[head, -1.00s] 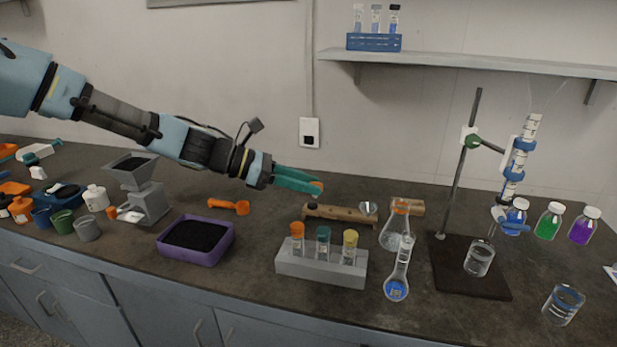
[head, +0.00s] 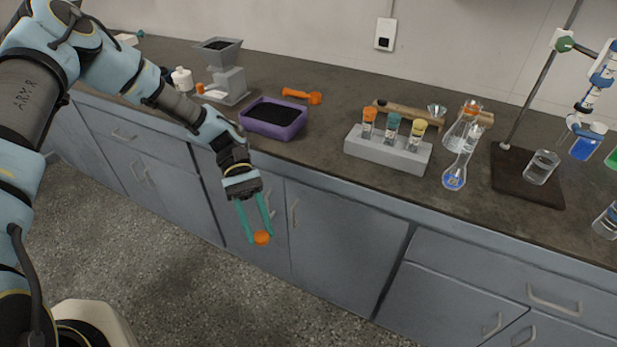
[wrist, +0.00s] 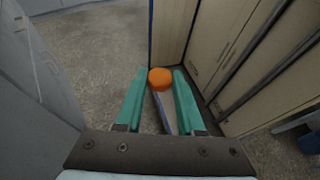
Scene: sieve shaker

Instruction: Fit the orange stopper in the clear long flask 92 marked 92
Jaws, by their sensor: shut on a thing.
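My gripper (head: 260,234) points down in front of the bench, below the bench top. It is shut on the orange stopper (head: 261,238), which sits at the fingertips. In the wrist view the stopper (wrist: 160,79) shows between the two green fingers, with floor and cabinet fronts behind it. The clear long flask (head: 455,177) stands on the bench to the right of the grey tube rack, well apart from my gripper. It has a round body, a slim neck leaning in the picture and a blue label; its number is too small to read.
The grey rack (head: 388,151) holds tubes with orange, teal and yellow caps. A conical flask (head: 458,133) is just behind the long flask. A stand base (head: 525,180) with a beaker is to the right. A purple tray (head: 273,127) is nearer my arm. Cabinets line the bench front.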

